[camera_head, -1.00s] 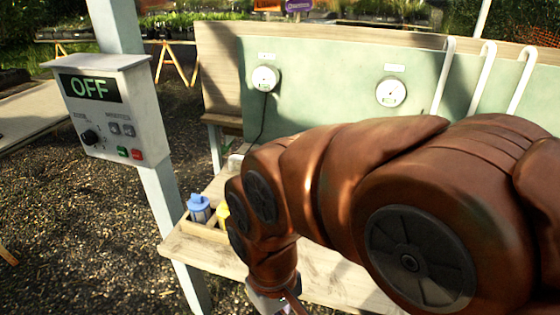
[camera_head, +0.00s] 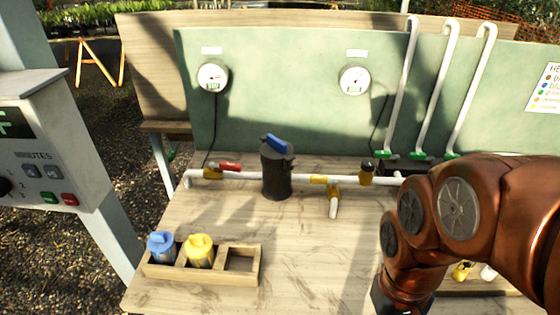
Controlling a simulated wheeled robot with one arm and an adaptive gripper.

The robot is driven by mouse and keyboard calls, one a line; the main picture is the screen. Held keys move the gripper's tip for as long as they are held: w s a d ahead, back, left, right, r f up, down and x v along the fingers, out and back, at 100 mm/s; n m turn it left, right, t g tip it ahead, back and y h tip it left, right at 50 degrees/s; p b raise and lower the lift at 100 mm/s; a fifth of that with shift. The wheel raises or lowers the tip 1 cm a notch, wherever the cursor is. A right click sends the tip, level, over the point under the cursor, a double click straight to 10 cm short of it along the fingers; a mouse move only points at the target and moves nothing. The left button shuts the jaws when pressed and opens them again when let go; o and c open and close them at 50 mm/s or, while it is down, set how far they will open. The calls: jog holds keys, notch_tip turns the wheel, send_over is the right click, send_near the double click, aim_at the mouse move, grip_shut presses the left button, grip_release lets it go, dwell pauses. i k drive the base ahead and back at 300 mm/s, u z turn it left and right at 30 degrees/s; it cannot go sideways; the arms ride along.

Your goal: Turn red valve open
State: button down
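The red valve (camera_head: 229,166) has a red lever handle on a brass body, fitted at the left end of the white pipe (camera_head: 245,178). Its lever points right and lies roughly along the pipe. My arm reaches down at the right side of the picture. Only the dark upper part of my gripper (camera_head: 381,298) shows at the bottom edge, well to the right of and nearer than the red valve. Its fingertips are out of the frame, so whether it is open or shut is hidden.
A dark canister with a blue handle (camera_head: 277,168) stands just right of the red valve. A yellow valve (camera_head: 329,182) is further along. A wooden tray (camera_head: 205,275) holds a blue-capped and a yellow-capped bottle. A control box (camera_head: 45,150) stands left. The mid bench is clear.

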aim_at(232, 166)
jog(key=z, duration=0.1)
jog(key=k, duration=1)
jog(key=u, duration=1.75)
jog(key=i, duration=0.5)
